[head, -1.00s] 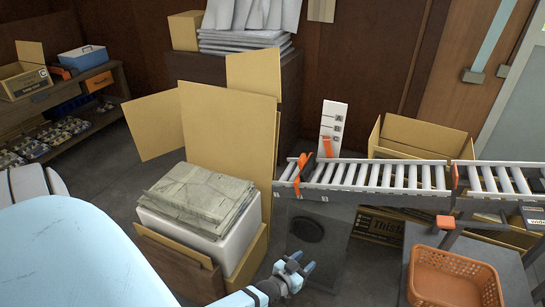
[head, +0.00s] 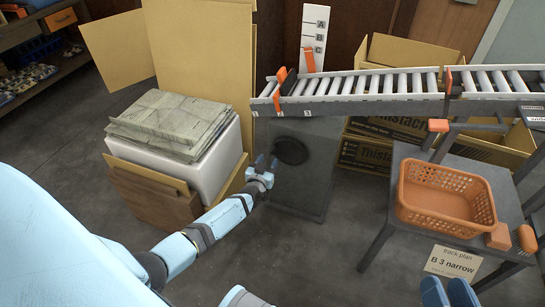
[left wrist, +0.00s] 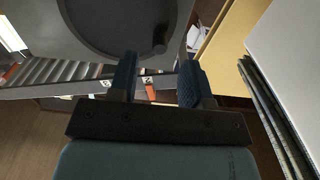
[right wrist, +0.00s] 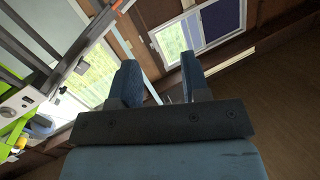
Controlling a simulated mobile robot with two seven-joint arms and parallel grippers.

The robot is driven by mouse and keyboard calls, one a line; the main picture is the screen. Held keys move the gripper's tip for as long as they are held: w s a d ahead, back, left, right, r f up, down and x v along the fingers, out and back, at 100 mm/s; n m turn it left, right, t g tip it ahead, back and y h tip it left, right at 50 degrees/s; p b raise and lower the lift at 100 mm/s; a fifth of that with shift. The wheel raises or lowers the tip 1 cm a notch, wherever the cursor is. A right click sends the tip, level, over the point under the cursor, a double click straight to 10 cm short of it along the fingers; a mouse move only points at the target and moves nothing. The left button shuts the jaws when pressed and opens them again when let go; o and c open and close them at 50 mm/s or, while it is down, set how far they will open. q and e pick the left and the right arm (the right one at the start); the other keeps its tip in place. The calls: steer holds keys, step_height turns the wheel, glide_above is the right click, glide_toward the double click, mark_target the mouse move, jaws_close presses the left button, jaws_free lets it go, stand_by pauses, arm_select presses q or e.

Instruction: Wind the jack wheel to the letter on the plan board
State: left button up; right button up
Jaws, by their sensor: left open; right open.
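The jack wheel (head: 291,150) is a dark disc on the front of a grey cabinet (head: 312,185) under the conveyor's left end. In the left wrist view the wheel (left wrist: 110,25) shows large at the top, with a dark knob (left wrist: 159,36) near its rim. My left gripper (head: 262,163) is open and empty, just left of the wheel. The plan board (head: 453,262) on the right table's front reads "B 3 narrow". A white scale (head: 314,30) marked A, B, C stands behind the conveyor; its orange pointer (head: 309,61) is below C. My right gripper (head: 450,292) is open and empty at the bottom edge.
The roller conveyor (head: 365,103) runs above the cabinet to the right. An orange basket (head: 440,215) sits on the dark table. A white crate (head: 215,160) with stacked sheets (head: 165,120) stands left of my left gripper. The floor in the middle is clear.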

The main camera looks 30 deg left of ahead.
mark_target(272, 154)
arm_select(q)
steer(key=b+x, duration=0.1)
steer(key=x, duration=0.3)
steer(key=shift+w+f+b, duration=0.15)
steer(key=shift+w+b, duration=0.05)
steer(key=shift+b, duration=0.15)
steer(key=shift+w+a, duration=0.15)
steer(key=shift+w, duration=0.35)
arm_select(e)
steer(key=shift+w+d+n+t, duration=0.35)
steer(key=shift+w+n+t, duration=0.15)
steer(key=shift+w+n, duration=0.2)
arm_select(q)
jaws_close()
